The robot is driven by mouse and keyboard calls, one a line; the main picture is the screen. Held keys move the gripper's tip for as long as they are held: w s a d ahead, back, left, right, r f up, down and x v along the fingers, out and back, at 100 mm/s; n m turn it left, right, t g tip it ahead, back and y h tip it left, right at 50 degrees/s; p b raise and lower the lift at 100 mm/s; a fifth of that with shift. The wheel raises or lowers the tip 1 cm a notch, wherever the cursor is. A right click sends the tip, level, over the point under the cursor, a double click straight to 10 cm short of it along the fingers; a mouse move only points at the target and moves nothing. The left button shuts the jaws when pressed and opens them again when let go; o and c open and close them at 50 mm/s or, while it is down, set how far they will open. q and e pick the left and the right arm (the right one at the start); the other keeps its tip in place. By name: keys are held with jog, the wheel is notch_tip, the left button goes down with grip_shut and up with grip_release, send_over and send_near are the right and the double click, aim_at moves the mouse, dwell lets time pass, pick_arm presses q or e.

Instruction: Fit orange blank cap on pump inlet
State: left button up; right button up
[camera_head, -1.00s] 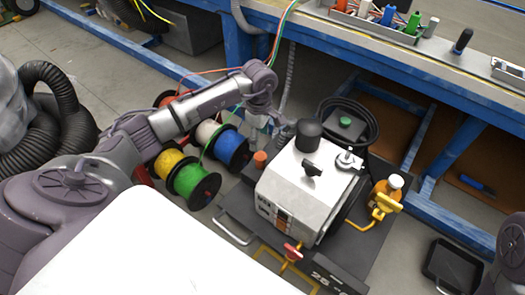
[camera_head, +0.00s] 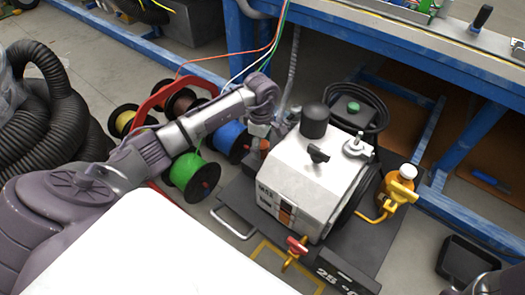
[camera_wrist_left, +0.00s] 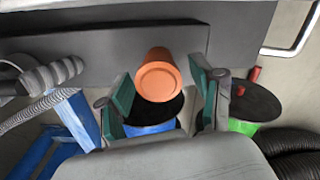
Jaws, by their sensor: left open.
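The orange blank cap (camera_wrist_left: 160,75) stands at the edge of the dark pallet, between the two green-padded fingers of my left gripper (camera_wrist_left: 163,92) in the left wrist view. The fingers are open, with a gap on both sides of the cap. In the head view the cap (camera_head: 264,144) is small and partly hidden by my left gripper (camera_head: 262,132). The white pump unit (camera_head: 308,180) stands right of it on the pallet, with a black cylinder and a metal fitting (camera_head: 356,146) on top. I cannot tell which opening is the inlet.
Cable spools (camera_head: 194,176) stand left of the pallet (camera_head: 240,200). A red-handled valve (camera_head: 296,246) and a yellow valve with a bottle (camera_head: 402,188) flank the pump. The blue-framed workbench (camera_head: 420,70) runs behind. A black tray (camera_head: 468,262) lies at right.

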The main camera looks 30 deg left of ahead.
pick_arm(q)
jog(key=shift+c, duration=0.4)
jog(key=c, duration=1.1)
jog(key=shift+r, duration=0.1)
